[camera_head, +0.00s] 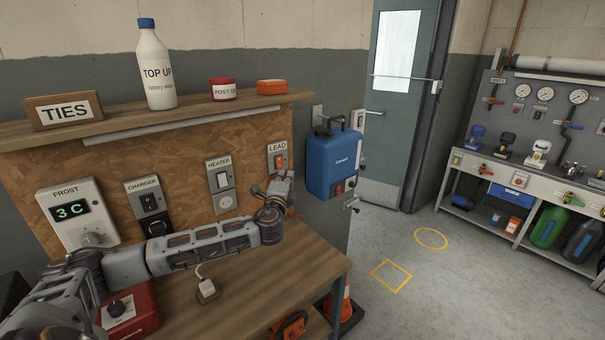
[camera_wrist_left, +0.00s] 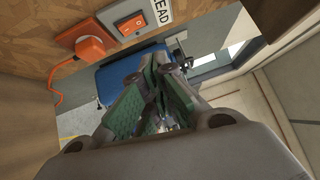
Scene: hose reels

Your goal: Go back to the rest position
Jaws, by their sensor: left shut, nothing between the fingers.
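My left arm reaches across the wooden bench from the lower left. I cannot tell whether the gripper touches anything. My right gripper is not in view.
A blue box (camera_head: 331,165) hangs right of the panel. A shelf (camera_head: 200,112) with a bottle (camera_head: 156,70) overhangs the panel. The floor to the right has free room.

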